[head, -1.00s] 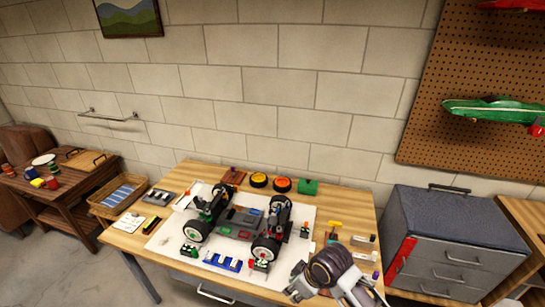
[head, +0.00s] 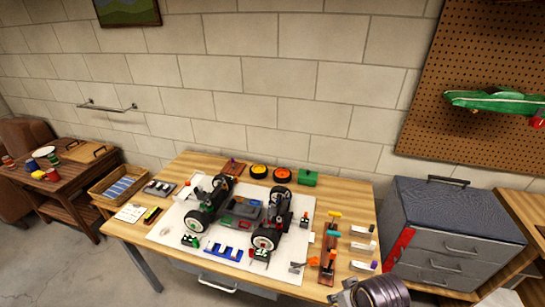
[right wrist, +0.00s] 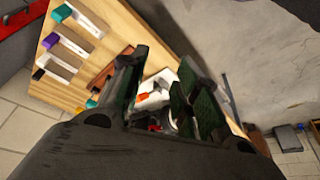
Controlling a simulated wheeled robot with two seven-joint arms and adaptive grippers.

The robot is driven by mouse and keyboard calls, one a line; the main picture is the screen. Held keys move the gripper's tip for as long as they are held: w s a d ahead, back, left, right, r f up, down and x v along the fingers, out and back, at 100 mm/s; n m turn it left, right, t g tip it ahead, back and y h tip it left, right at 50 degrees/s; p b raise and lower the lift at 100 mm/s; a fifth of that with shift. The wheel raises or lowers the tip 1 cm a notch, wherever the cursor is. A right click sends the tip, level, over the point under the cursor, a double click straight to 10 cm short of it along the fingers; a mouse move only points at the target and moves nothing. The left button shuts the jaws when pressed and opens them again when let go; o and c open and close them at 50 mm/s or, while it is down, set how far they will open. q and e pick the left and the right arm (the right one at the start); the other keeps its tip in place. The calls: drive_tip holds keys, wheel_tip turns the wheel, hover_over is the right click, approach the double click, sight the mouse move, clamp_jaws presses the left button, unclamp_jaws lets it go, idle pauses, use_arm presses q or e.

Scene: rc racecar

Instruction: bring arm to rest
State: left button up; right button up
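My right arm shows at the bottom right of the head view, with only a dark ribbed part in the picture; its fingers are out of that view. In the right wrist view my right gripper (right wrist: 160,95) has its two dark fingers apart, with nothing held between them. Beyond the fingers lie the wooden table edge and some small parts. My left gripper is not in any view. The RC car (head: 243,213) stands on the white mat (head: 170,240) on the workbench, clear of my right arm.
The workbench (head: 135,232) carries small parts and tools along its right side, close to my right arm. A grey drawer cabinet (head: 450,230) stands to the right. A side table (head: 72,175) is at the far left. A pegboard (head: 440,60) hangs on the wall.

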drive_tip(key=s+d+f+m+g+b, duration=0.1)
drive_tip(key=s+d+f, duration=0.15)
drive_tip(key=f, duration=1.45)
drive_tip(key=s+d+f, duration=0.1)
drive_tip(key=s+f, duration=0.2)
drive_tip(key=f, duration=1.5)
drive_tip(key=s+d+f, duration=0.2)
drive_tip(key=s+f, duration=0.8)
drive_tip(key=s+d+f+g+h+b, duration=0.1)
drive_tip(key=s+f, duration=0.9)
drive_tip(key=s, duration=0.1)
drive_tip(key=shift+s+d+g, duration=0.3)
drive_tip(key=shift+d, duration=0.1)
drive_tip(key=shift+f, duration=0.1)
